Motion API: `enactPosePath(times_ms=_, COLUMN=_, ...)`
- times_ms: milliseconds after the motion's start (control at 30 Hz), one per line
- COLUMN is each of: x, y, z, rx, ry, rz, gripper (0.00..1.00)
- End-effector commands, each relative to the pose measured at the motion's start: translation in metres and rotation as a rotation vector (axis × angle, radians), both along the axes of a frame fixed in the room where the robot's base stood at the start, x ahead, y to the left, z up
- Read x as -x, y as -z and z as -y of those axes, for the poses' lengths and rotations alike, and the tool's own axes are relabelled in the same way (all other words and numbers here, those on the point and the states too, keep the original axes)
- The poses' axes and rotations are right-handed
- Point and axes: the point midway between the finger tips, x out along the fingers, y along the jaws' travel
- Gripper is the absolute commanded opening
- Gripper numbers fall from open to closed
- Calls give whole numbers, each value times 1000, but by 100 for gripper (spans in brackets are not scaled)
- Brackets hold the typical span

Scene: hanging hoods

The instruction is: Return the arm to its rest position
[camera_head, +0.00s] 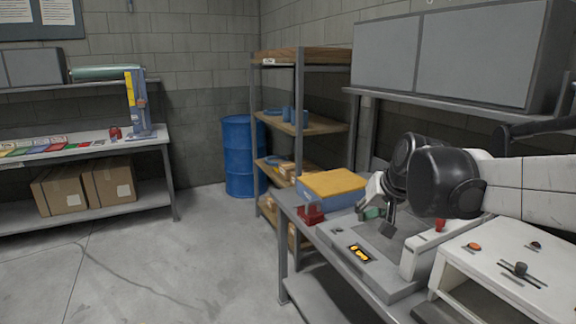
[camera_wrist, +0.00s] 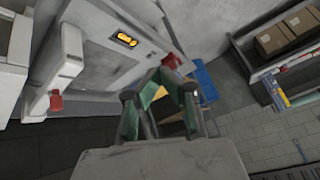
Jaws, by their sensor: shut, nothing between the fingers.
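My gripper (camera_head: 380,220) is above the grey workbench, in front of my dark wrist joint. In the wrist view my gripper (camera_wrist: 163,80) shows its two green-padded fingers drawn together, with nothing seen between them. My white arm reaches in from the right edge of the head view and hides part of the bench behind it. The fingers look apart from the bench and the things on it, though the exact gap is hard to judge.
A white control box (camera_head: 500,262) stands front right. Grey cabinets (camera_head: 450,55) hang above. The floor at left is clear.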

Motion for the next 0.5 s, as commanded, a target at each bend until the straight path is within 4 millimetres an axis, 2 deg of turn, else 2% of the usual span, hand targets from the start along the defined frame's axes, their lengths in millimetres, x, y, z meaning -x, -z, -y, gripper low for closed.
enactPosePath(times_ms=33, x=20, y=0, z=0, rx=13, ry=-2, rz=0, gripper=0)
enactPosePath(times_ms=100, x=43, y=1, z=0, rx=31, ry=-4, rz=-1, gripper=0)
enactPosePath(times_ms=267, x=95, y=7, z=2, rx=73, ry=-10, rz=-2, gripper=0)
enactPosePath(times_ms=500, x=170, y=29, z=7, rx=135, ry=-18, rz=-2, gripper=0)
